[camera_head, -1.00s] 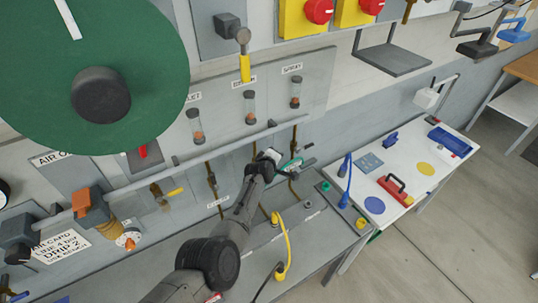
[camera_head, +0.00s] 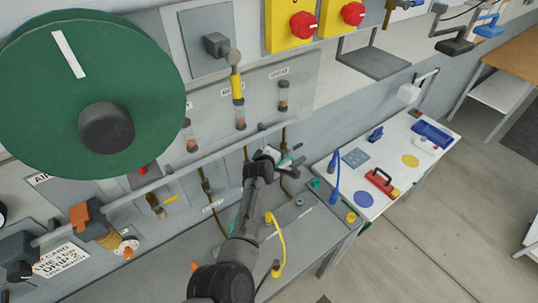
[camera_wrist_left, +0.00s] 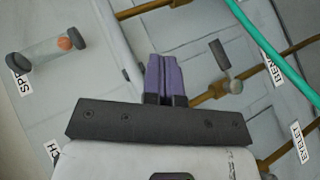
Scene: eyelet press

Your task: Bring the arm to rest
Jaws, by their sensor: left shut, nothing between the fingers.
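My left arm (camera_head: 258,195) reaches up from the bottom of the head view toward the wall panel. Its left gripper (camera_head: 290,160) is in front of the pipes below the sight tube at the SPRAY label. In the left wrist view, the two purple fingers (camera_wrist_left: 166,77) are pressed together with nothing between them. The wall panel with brass pipes lies behind them. The gap between fingertips and panel cannot be judged. My right gripper is not in view.
A long grey rail (camera_head: 165,180) runs along the wall, near the arm. A yellow cable (camera_head: 279,245) stands on the grey bench below. A white table (camera_head: 385,210) with a red-handled item (camera_head: 381,181) is at right. A teal strand (camera_wrist_left: 275,52) crosses the wrist view.

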